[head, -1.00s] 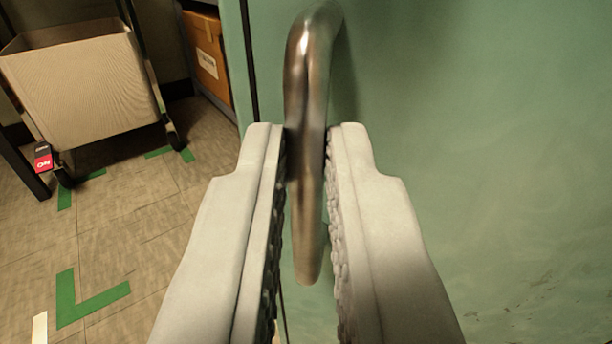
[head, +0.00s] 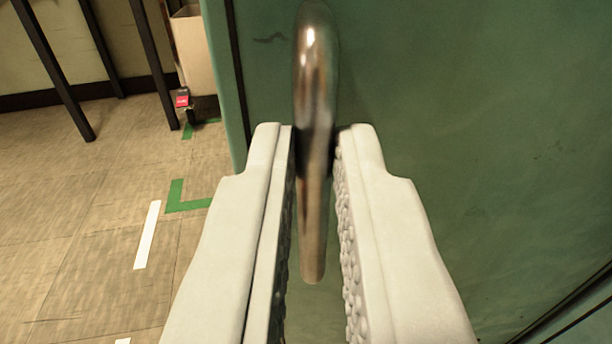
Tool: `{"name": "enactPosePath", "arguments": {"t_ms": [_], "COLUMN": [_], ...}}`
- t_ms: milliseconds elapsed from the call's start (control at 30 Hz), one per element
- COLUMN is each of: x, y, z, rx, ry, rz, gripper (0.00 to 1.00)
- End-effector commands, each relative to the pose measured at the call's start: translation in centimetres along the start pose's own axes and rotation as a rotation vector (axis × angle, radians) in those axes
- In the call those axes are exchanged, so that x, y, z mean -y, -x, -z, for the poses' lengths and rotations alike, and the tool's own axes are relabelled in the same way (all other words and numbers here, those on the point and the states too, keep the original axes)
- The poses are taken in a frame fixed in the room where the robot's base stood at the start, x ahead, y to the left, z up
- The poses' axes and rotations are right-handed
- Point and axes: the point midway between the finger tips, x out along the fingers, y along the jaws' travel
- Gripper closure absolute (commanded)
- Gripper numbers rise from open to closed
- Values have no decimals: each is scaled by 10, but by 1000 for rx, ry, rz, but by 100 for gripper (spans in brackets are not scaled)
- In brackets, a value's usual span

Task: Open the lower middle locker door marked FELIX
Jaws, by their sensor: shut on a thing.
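A green locker door (head: 470,130) fills the right and middle of the view. No name label shows on the part in view, so I cannot read whose door it is. A bare metal bar handle (head: 315,75) stands upright on the door near its left edge. My gripper (head: 316,140) has its two pale fingers on either side of the handle and is shut on it. The finger pads hide a little of the bar's sides, and its lower end shows between the fingers.
At the left is open tiled floor (head: 80,200) with green tape (head: 180,200) and white tape strips (head: 148,235). Dark table legs (head: 55,70) and a beige bin (head: 193,50) with a red tag (head: 182,98) stand behind. A dark edge line crosses the lower right corner.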

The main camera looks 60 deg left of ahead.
Motion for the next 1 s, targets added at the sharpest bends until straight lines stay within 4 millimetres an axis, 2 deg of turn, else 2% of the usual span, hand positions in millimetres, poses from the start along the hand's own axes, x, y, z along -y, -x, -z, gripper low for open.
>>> {"name": "enactPosePath", "arguments": {"t_ms": [33, 233, 667, 700, 767, 1000], "x": [-8, -12, -13, -13, -13, -10], "y": [6, 14, 16, 16, 16, 16], "z": [2, 3, 3, 3, 3, 2], "rx": [-1, -2, -1, -1, -2, -1], "ry": [9, 12, 12, 12, 11, 7], "rz": [-12, -14, -14, -14, -14, -10], "gripper": [100, 100, 100, 77, 67, 67]}}
